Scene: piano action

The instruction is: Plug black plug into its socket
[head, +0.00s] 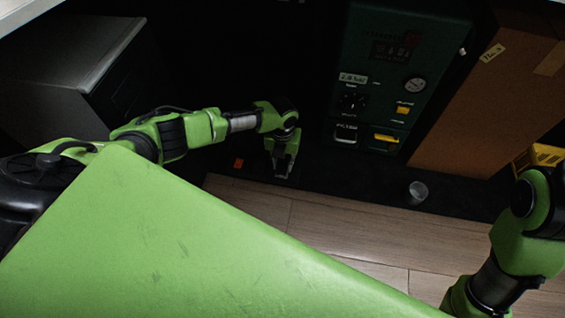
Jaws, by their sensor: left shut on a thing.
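My left gripper (283,165) points down in the dark area left of the green machine, close above the dark strip behind the wooden floor. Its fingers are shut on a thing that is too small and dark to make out. I cannot pick out the black plug by itself, nor its socket. A small orange-red thing (238,162) shows just left of the gripper. The green machine (378,100) has a display, a gauge, a dark knob and yellow parts on its front. My right arm shows at the right edge, but its gripper is out of view.
A small clear or metallic cup (418,190) stands on the dark strip right of the gripper. A brown box (500,90) leans at the right, with a yellow crate (540,156) by it. A grey cabinet (75,55) stands at left. The wooden floor (330,225) looks clear.

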